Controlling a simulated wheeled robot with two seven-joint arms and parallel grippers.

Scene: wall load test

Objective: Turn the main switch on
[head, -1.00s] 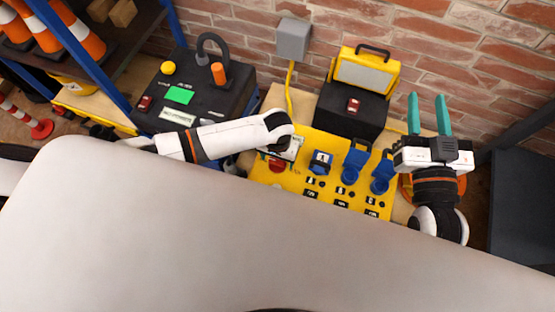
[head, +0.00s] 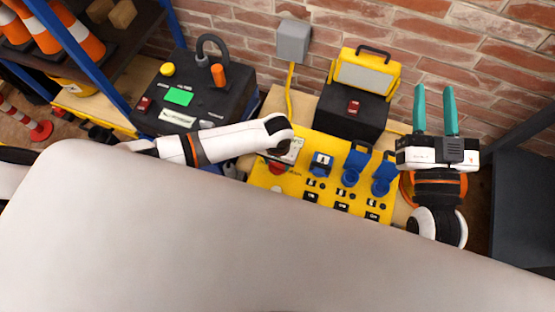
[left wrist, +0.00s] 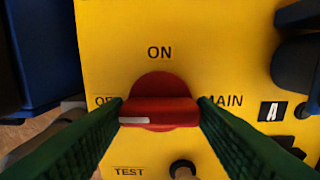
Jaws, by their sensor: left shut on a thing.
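The main switch is a red knob (left wrist: 165,112) on a yellow panel (left wrist: 115,60) lettered ON above, OFF at left, MAIN at right and TEST below. The knob's bar lies level in the left wrist view, its white mark at the left end, beside the OFF lettering. My left gripper (left wrist: 160,106) is shut on the knob, one green finger at each end; the left finger partly covers OFF. In the head view my left wrist hides the fingers over the panel's upper left. My right gripper (head: 434,110) is open and empty, right of the yellow panel.
Blue socket covers (head: 355,163) and small breakers fill the rest of the panel. A yellow work lamp (head: 363,75) on a black box stands behind it. A black case (head: 190,95) with an orange plug is at left. A brick wall (head: 470,45) closes the back.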

